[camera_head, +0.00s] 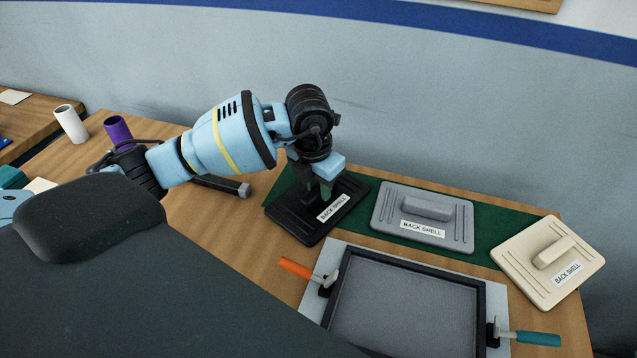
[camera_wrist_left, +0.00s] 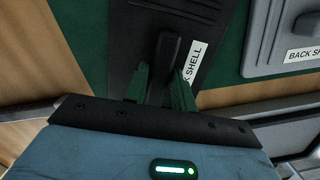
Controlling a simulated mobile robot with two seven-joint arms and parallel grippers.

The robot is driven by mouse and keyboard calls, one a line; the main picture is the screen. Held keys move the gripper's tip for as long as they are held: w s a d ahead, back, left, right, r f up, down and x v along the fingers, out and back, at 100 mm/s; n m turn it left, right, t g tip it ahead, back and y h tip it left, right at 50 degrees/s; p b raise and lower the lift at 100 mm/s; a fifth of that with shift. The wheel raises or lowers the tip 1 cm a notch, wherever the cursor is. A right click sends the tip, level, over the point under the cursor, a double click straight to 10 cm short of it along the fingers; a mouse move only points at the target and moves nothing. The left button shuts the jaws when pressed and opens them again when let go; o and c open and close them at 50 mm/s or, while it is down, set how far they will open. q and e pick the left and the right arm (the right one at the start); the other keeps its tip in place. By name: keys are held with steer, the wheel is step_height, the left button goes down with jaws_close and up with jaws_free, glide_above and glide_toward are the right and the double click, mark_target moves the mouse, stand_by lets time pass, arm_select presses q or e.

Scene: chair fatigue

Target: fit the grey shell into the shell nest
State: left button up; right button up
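The grey shell (camera_head: 385,212), with a raised handle and a "BACK SHELL" label, lies on a green mat in the middle of a row of three shells. Part of it shows in the wrist view (camera_wrist_left: 262,40). The shell nest (camera_head: 347,290) is a dark-rimmed frame with a grey floor, empty where visible. My left gripper (camera_head: 322,192) points down over the black shell (camera_head: 290,215), left of the grey one. In the wrist view its fingers (camera_wrist_left: 160,88) stand apart, close to the black shell's handle (camera_wrist_left: 168,55); contact is unclear. My right gripper is not in view.
A cream shell (camera_head: 525,270) lies tilted at the right end of the green mat (camera_head: 485,222). Toggle clamps with an orange handle (camera_head: 296,268) and a teal handle (camera_head: 535,338) flank the nest. A purple cup (camera_head: 117,129) and a white cup (camera_head: 71,124) stand at the left.

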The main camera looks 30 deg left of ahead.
mark_target(314, 192)
arm_select(q)
steer(key=o, duration=0.3)
steer(key=shift+r, duration=0.1)
step_height(314, 192, up, 12)
steer(key=s, duration=0.1)
steer(key=shift+s+p, duration=0.25)
steer(key=shift+p, duration=0.05)
steer(key=shift+o, duration=0.5)
steer(key=shift+a, duration=0.1)
